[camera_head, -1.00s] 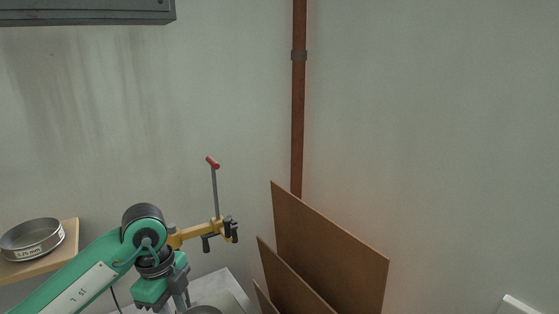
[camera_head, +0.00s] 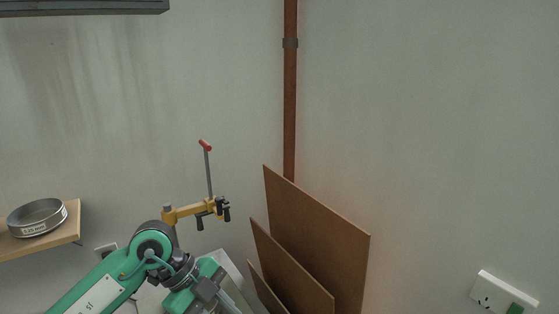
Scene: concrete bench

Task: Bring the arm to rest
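My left arm (camera_head: 152,248), green with dark joints, comes in from the lower left in the head view. It bends down at a rounded joint. My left gripper (camera_head: 222,299) shows only in part, as grey pieces at the bottom edge. Its fingertips are cut off or hidden, so I cannot tell whether it is open or shut, or whether it holds anything. My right arm and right gripper are not in view.
A yellow clamp (camera_head: 186,211) with a red handle stands behind my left arm. Brown boards (camera_head: 315,235) lean near a rusty pipe (camera_head: 290,110). A sieve (camera_head: 37,218) sits on a wooden shelf (camera_head: 65,235). A wall socket (camera_head: 490,291) is at lower right.

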